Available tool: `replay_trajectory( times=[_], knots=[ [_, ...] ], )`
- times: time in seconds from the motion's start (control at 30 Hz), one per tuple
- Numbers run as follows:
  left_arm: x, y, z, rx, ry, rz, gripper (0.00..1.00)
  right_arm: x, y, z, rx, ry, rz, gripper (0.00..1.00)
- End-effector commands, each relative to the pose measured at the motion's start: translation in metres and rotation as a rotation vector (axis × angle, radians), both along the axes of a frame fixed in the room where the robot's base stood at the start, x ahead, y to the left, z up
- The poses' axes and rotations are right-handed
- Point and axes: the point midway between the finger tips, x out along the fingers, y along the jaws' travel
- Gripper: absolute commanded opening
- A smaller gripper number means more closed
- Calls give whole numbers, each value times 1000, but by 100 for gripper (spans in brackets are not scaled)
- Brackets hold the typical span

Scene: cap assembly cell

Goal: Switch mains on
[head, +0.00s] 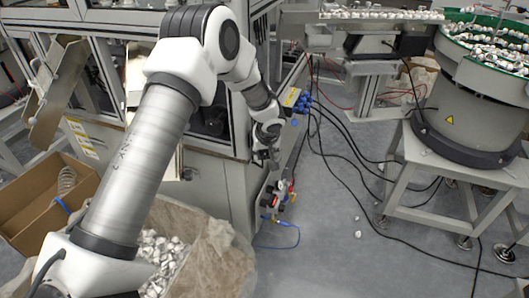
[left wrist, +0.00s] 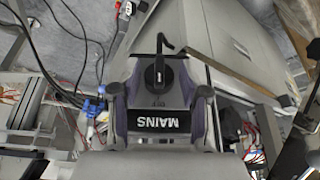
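The mains switch has a black handle (left wrist: 159,72) on a grey housing, in the left wrist view. A black label (left wrist: 166,124) reading MAINS appears upside down below it. My left gripper (left wrist: 161,92) is open, with one finger on each side of the handle and visible gaps. I cannot tell how far the handle lies beyond the fingertips. In the head view my left gripper (head: 268,152) is at the corner of the grey machine cabinet (head: 212,188). The switch cannot be made out there. My right gripper is in neither view.
Blue connectors (head: 303,103) and black cables (head: 345,150) are right of the gripper. Red and blue fittings (head: 275,195) sit below it. A bowl feeder (head: 465,105) stands at the right. A cardboard box (head: 35,205) and a lined bin (head: 222,255) stand in front.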

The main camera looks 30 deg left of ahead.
Motion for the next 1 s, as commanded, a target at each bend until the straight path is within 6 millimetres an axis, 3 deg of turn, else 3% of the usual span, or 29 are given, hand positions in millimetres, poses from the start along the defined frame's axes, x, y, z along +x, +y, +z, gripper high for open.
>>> replay_trajectory(
  times=[0.03,0.1,0.57,1.0],
  knots=[
    [0,0,0,0,0,0,17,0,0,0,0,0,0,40],
    [0,0,0,0,0,0,0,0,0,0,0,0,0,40],
    [1,-1,-1,45,43,-1,0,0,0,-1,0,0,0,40],
    [4,-5,-5,282,266,-2,0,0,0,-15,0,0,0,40]
  ],
)
